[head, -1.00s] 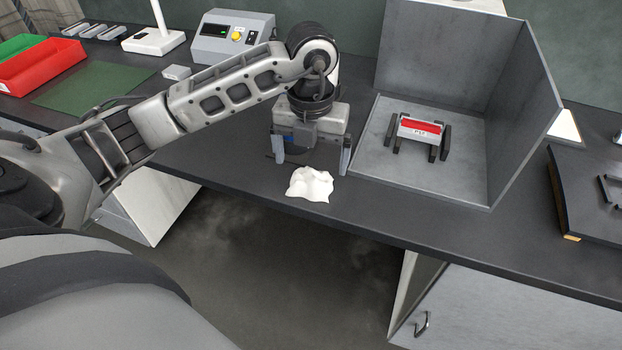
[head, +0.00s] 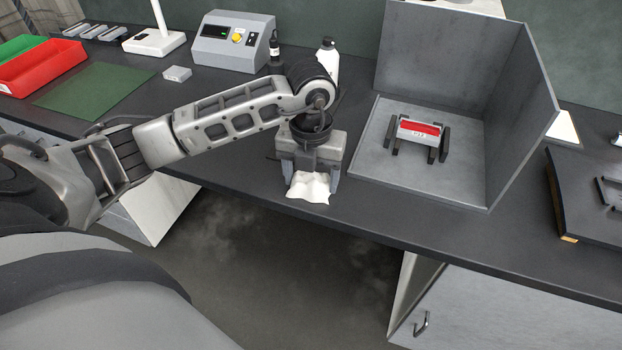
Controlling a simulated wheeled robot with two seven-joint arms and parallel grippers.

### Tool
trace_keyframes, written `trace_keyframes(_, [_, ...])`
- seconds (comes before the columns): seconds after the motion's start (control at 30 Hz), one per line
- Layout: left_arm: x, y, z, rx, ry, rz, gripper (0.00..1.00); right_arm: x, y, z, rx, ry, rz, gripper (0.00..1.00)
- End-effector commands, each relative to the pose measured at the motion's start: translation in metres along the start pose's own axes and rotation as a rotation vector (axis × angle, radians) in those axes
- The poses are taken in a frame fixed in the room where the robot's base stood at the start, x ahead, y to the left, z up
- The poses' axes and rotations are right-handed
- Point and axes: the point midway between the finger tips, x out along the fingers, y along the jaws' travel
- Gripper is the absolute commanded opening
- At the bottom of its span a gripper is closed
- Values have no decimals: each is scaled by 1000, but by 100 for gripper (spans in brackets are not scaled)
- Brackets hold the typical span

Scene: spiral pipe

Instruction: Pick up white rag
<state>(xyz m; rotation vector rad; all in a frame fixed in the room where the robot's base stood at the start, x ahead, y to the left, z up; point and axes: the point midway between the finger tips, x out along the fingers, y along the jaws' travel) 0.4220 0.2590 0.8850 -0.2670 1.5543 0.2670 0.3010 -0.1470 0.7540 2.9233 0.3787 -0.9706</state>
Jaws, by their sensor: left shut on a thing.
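The white rag (head: 308,189) lies crumpled near the front edge of the dark workbench, left of the grey metal enclosure. My left gripper (head: 309,180) points down over it, with a finger on each side of the cloth. It is shut on the rag, and its body hides the rag's far part. The rag's near part still appears to rest at bench level. My right gripper is not in view.
The open grey enclosure (head: 465,180) with a red-and-white part on a black stand (head: 418,134) is to the right. Bottles (head: 326,60), a control box (head: 233,42), a green mat (head: 95,88) and a red bin (head: 42,68) stand behind and left. The bench front edge is close.

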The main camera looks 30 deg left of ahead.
Motion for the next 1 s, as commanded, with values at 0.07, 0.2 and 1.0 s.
trace_keyframes(0.07, [-1,0,0,0,-1,0,46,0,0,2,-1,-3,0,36])
trace_keyframes(0.2, [-7,0,1,-1,-2,-1,46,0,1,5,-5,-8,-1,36])
trace_keyframes(1.0, [-126,9,-127,2,-3,0,46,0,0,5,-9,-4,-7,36])
